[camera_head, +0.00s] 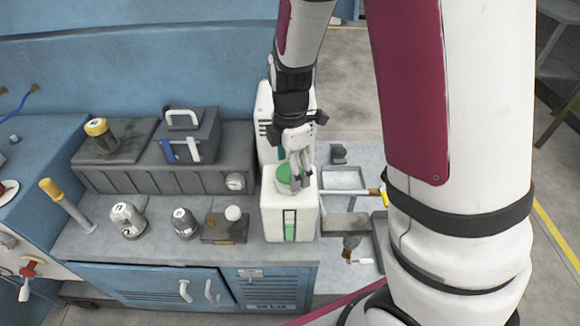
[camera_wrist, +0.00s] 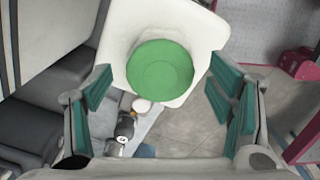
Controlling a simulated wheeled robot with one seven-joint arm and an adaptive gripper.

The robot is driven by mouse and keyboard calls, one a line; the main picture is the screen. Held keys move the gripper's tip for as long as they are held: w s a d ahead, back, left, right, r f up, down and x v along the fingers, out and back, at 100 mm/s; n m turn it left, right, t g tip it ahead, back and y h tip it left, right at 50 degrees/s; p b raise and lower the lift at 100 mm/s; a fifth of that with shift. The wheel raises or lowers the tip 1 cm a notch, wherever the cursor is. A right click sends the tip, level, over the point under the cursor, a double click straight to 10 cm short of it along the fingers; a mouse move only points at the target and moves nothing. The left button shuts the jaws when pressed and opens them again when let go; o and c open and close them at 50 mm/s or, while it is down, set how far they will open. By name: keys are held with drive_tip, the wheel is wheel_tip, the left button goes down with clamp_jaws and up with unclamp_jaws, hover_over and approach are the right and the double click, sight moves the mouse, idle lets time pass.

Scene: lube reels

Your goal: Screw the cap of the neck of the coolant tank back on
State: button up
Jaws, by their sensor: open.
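The coolant tank (camera_head: 272,217) is a white box-like container with a green level window, standing at the right end of the bench. Its top also fills the upper middle of the wrist view (camera_wrist: 118,30). A round green cap (camera_head: 284,180) sits at the top of the tank; it shows from above in the wrist view (camera_wrist: 160,68). The neck is hidden under the cap, and I cannot tell how tightly it is seated. My gripper (camera_head: 297,178) is right above the cap. In the wrist view its teal-padded fingers (camera_wrist: 162,105) are wide apart, one on each side of the cap, not touching it.
Another white tank (camera_head: 265,110) stands just behind. A shallow metal tray (camera_head: 344,178) lies to the right.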

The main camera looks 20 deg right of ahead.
drive_tip(key=shift+f, duration=0.25)
drive_tip(key=c, duration=1.3)
drive_tip(key=shift+s+m+p, duration=0.1)
drive_tip(key=shift+m+p, duration=0.3)
drive_tip(key=shift+m, duration=0.6)
drive_tip(key=m, duration=0.3)
drive_tip(key=shift+p, duration=0.4)
